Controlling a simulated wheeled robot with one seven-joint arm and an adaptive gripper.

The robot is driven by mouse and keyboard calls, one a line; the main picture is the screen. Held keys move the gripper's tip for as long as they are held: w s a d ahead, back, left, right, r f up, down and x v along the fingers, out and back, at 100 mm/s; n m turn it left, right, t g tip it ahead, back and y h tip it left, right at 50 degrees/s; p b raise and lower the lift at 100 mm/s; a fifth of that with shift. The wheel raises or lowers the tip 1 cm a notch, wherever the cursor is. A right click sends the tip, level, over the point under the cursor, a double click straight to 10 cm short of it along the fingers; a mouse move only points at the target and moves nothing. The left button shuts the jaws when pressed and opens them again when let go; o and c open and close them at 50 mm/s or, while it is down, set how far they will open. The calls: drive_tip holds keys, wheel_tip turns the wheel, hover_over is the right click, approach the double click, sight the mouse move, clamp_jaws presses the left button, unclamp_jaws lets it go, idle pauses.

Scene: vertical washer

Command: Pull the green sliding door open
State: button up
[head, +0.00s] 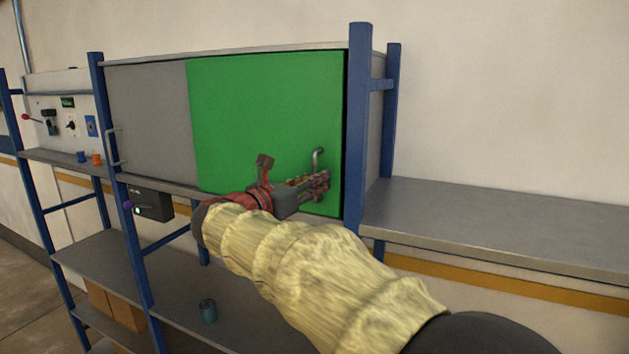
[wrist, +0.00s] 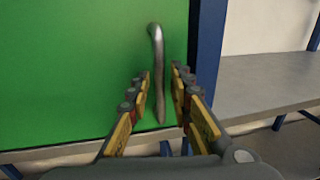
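The green sliding door (head: 255,115) covers the right part of the grey cabinet, beside a grey panel (head: 150,120). It also fills the left of the wrist view (wrist: 70,80). Its metal bar handle (head: 318,156) stands near the door's right edge; the wrist view shows it upright (wrist: 158,60). My gripper (head: 322,184) is in front of the door at the handle. In the wrist view my gripper (wrist: 160,82) is open, with one finger on each side of the handle. A gap shows between each finger and the bar. The handle's lower part lies between the fingers.
A blue post (head: 357,120) stands just right of the door. A grey shelf (head: 510,220) extends to the right. Another handle (head: 113,147) is on the grey panel's left. A dark control box (head: 152,204) hangs below the cabinet.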

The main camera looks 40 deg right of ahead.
clamp_jaws()
idle(0.7)
